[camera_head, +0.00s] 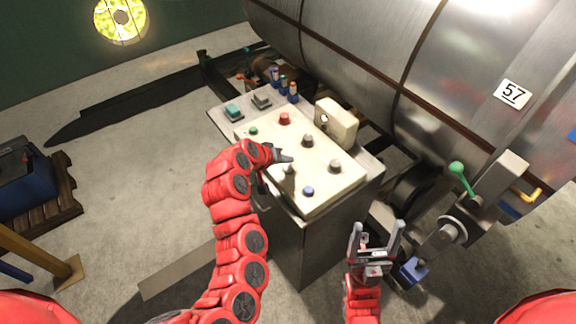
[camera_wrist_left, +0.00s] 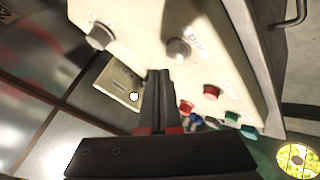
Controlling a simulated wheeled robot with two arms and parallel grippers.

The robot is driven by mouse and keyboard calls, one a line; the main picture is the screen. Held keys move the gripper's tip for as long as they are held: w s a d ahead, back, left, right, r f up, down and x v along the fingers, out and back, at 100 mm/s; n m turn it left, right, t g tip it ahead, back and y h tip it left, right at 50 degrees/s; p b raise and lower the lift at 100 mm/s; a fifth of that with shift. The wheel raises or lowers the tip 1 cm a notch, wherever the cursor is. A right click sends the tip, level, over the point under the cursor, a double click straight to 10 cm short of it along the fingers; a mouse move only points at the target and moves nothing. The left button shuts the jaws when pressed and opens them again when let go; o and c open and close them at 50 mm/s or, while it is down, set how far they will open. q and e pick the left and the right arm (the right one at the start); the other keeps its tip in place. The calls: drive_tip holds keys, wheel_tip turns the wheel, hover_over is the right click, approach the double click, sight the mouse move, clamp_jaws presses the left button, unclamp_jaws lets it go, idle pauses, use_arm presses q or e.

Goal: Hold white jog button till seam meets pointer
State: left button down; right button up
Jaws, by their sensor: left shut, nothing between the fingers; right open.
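The cream control panel (camera_head: 325,190) stands on a grey pedestal. It carries a green button (camera_head: 253,131), a red button (camera_head: 284,118), two grey knobs (camera_head: 308,140) (camera_head: 335,166) and a blue button (camera_head: 309,191). A small pale knob (camera_head: 290,169) sits just below my left gripper (camera_head: 287,157); I cannot tell if it is the white jog button. My left gripper is shut and empty over the panel; its fingers (camera_wrist_left: 158,78) show in the left wrist view. Contact is unclear. The steel drum (camera_head: 345,50) has dark seam bands (camera_head: 418,48). I cannot identify the pointer. My right gripper (camera_head: 376,230) is open and empty.
A cream box (camera_head: 338,122) with a white dot stands at the panel's back edge. A green-knobbed lever (camera_head: 457,169) and a yellow handle (camera_head: 526,194) are at right. A blue bin (camera_head: 28,180) sits on a pallet at left. The floor between is mostly clear.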

sight(286, 169)
use_arm(q)
drive_tip(key=shift+r+p, duration=0.85)
drive_tip(key=shift+r, duration=1.55)
